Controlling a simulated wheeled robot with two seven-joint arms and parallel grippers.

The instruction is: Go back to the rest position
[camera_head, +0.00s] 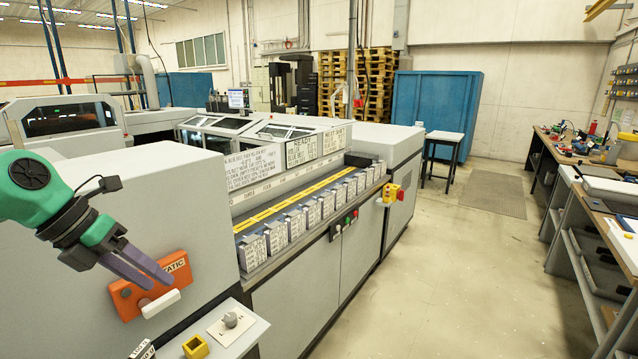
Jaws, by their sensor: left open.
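My left arm, green and dark grey, comes in from the left edge. My left gripper (143,268) is open and empty, its two long purple-grey fingers pointing down to the right. The fingers appear in front of or close to an orange panel (172,279) with a white handle (160,303) on the grey machine (190,200). I cannot tell whether they touch it. My right gripper is not in view.
A small ledge (262,329) with a grey knob (231,319) and a yellow block (196,347) lies below the gripper. Several paper stacks line the machine's feeder (313,212). The aisle floor (440,270) is clear. Workbenches (600,255) stand at right.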

